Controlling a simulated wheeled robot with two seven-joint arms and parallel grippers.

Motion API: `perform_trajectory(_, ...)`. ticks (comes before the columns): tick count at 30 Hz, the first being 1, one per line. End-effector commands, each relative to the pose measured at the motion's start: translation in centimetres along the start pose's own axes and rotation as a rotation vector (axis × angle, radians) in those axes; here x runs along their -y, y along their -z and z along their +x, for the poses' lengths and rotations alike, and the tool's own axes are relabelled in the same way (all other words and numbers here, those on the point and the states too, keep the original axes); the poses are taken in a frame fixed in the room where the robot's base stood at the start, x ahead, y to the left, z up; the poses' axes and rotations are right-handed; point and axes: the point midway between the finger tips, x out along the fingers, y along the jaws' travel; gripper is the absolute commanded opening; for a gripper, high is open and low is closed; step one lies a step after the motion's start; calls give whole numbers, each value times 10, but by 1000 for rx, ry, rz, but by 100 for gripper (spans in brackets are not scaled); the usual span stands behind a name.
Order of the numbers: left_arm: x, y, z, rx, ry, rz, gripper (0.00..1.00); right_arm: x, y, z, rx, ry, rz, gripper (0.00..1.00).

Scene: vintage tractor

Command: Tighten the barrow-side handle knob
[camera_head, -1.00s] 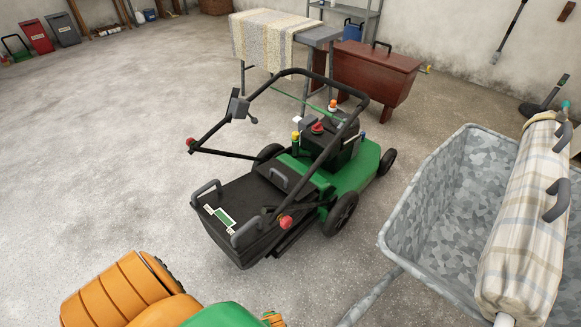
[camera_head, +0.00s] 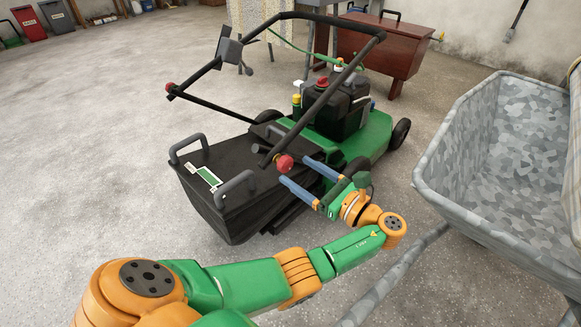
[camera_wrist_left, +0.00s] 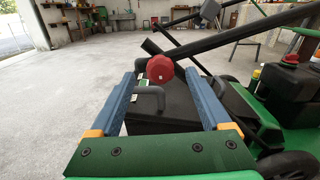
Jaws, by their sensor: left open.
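The green and black lawn mower (camera_head: 375,135) stands on the concrete floor. Its barrow-side red handle knob (camera_head: 284,163) sits at the lower end of the handle bar on the side facing the wheelbarrow. My left gripper (camera_head: 296,170) is open, with its two blue fingers pointing at this knob. The other red handle knob (camera_head: 171,88) is on the far side of the handle. My right gripper is not in view.
A grey wheelbarrow (camera_head: 450,150) stands close on the right, its handle (camera_head: 395,275) running below my left arm. The black grass bag (camera_head: 235,170) lies just left of the gripper. A red-brown chest (camera_head: 375,45) stands behind. Open floor lies left.

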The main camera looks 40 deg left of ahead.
Motion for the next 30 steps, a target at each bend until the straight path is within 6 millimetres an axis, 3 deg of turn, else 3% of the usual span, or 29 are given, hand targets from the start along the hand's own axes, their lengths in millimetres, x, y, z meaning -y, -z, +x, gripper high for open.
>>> perform_trajectory(6,0,0,32,0,0,0,81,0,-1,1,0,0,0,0)
perform_trajectory(14,0,1,36,-2,2,2,81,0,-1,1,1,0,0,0)
perform_trajectory(23,0,1,35,-2,3,1,0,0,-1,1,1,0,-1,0)
perform_trajectory(30,0,0,35,-3,2,23,0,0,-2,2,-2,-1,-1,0)
